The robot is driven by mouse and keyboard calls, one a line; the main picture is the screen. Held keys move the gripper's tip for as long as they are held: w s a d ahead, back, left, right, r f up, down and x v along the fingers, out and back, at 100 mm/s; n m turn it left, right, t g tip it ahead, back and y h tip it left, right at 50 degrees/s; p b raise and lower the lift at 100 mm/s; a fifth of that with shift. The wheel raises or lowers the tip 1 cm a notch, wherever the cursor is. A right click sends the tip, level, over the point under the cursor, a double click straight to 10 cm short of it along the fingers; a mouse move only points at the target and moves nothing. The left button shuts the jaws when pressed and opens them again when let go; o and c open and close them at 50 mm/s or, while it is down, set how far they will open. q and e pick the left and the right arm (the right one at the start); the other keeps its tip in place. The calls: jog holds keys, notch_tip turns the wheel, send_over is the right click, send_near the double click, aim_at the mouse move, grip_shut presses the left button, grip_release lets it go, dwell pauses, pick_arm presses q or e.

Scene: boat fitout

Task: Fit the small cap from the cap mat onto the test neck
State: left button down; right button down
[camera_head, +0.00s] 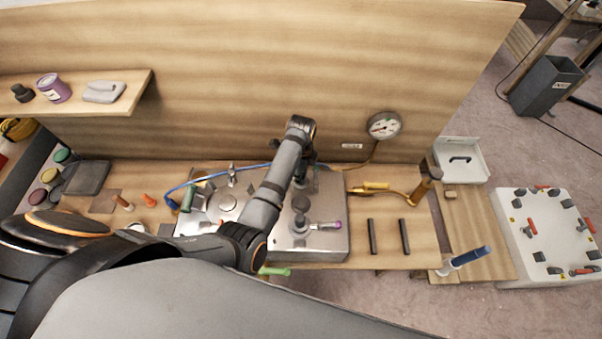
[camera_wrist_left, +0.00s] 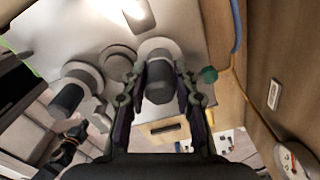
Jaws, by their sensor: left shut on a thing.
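My left gripper (camera_wrist_left: 160,78) is shut on a small dark grey cylindrical cap (camera_wrist_left: 158,85) in the left wrist view. A pale round neck or collar (camera_wrist_left: 157,47) on the metal panel lies directly behind the cap. I cannot tell whether the cap touches it or is seated. In the head view my left gripper (camera_head: 303,172) points down over the back of the grey metal test panel (camera_head: 325,250), and my own arm hides much of it. The cap cannot be made out there. Which mat is the cap mat is unclear. My right gripper is not in view.
A second dark cylinder on a wide round flange (camera_wrist_left: 67,97) stands beside the gripper, with a green knob (camera_wrist_left: 209,75) on the other side. A pressure gauge (camera_head: 384,125) is on the back wall. Two dark bars (camera_head: 372,236) lie right of the panel.

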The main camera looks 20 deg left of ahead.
pick_arm(q)
jog(key=shift+f, duration=0.7)
jog(key=shift+f, duration=0.15)
jog(key=shift+f, duration=0.45)
dwell(0.4)
jog(key=c, duration=1)
grip_release()
jog(key=shift+o, duration=0.2)
